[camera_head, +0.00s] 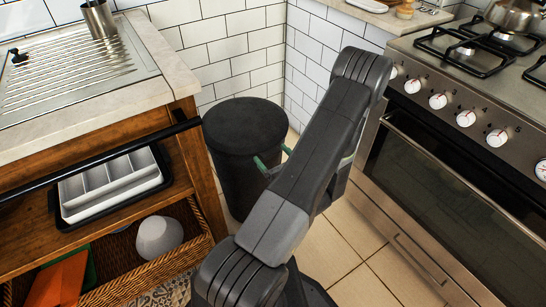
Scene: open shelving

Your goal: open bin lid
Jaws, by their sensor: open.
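The bin (228,168) is a dark, round, upright container on the tiled floor, in the corner between the wooden counter and the oven. Its flat black lid (244,122) lies level on top and looks closed. My gripper (271,157) is at the bin's right front side, just below the lid's rim in the picture. Its greenish fingertips are spread apart with nothing seen between them. I cannot tell whether a finger touches the bin. My dark arm hides the bin's lower right side and most of the gripper.
A wooden counter (160,92) with a steel drainer stands at left, holding a grey cutlery tray (112,186) and a wicker basket (190,225) on its shelves. A dark rail (95,160) crosses its front. The oven (450,170) closes off the right. White tiled walls stand behind.

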